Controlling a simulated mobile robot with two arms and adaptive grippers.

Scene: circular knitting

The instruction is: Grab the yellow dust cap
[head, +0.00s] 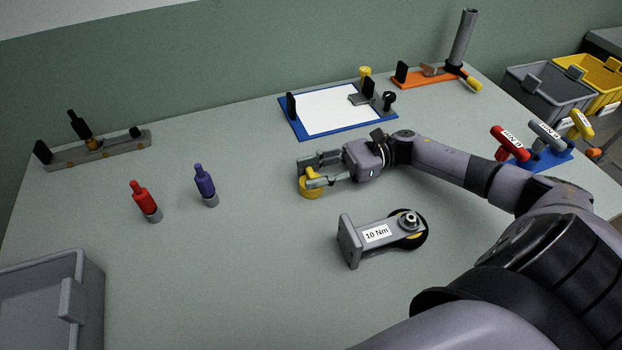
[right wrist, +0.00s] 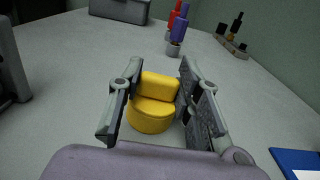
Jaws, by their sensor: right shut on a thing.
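The yellow dust cap (head: 309,188) is at the middle of the table in the head view. It also shows in the right wrist view (right wrist: 153,103) as a round yellow base with a raised grip bar on top. My right gripper (head: 312,172) is shut on the cap, with a finger on each side of it in the right wrist view (right wrist: 157,95). The cap is at or very near the table top; I cannot tell whether it touches. My left gripper is not in view.
A grey bracket labelled 10 Nm (head: 375,236) stands close in front of the right gripper. Red (head: 144,199) and purple (head: 206,184) bottles stand to the left. A blue-edged white board (head: 340,110) lies behind. A grey bin (head: 50,300) is at front left.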

